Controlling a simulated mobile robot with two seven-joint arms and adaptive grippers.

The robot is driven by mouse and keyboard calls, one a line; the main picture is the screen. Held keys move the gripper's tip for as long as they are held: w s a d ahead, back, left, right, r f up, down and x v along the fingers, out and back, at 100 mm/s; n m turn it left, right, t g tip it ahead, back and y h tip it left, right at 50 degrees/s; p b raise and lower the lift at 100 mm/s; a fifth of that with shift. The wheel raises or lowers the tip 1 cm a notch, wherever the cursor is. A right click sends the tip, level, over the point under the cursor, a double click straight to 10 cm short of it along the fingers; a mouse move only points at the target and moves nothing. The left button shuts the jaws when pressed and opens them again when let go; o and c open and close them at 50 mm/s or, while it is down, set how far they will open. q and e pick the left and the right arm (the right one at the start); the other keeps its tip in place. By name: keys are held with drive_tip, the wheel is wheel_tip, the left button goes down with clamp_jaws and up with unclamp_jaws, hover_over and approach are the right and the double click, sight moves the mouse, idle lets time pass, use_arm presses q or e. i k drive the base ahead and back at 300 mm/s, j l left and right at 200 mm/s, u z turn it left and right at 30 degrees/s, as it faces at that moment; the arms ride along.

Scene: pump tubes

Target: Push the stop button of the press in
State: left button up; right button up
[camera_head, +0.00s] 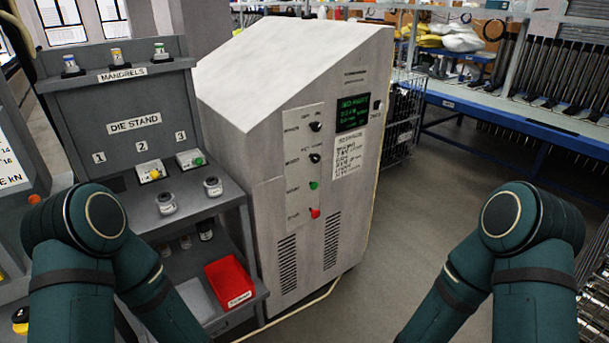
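A red button (315,213) sits low on the control strip of a light grey cabinet (300,90), below a green button (313,185). The small lettering beside it is too blurred to read surely. A grey machine panel with a "kN" label (12,180) is cut off at the left edge, and a small orange-red knob (34,199) shows on it. I cannot tell surely which of the two is the press. Only my upper arm links show at the lower left and lower right. Both grippers are out of the picture.
A dark die stand (140,125) with small dies and mandrels stands left of the cabinet. A red bin (230,283) sits on its lower shelf. A cable runs along the floor by the cabinet. A blue-framed bench (520,118) is at the right; floor between is clear.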

sight(317, 213)
drive_tip(key=i+j+u, duration=0.3)
drive_tip(key=i, duration=0.45)
drive_tip(key=i+j+u, duration=0.15)
drive_tip(key=i+j, duration=0.1)
drive_tip(key=i, duration=0.1)
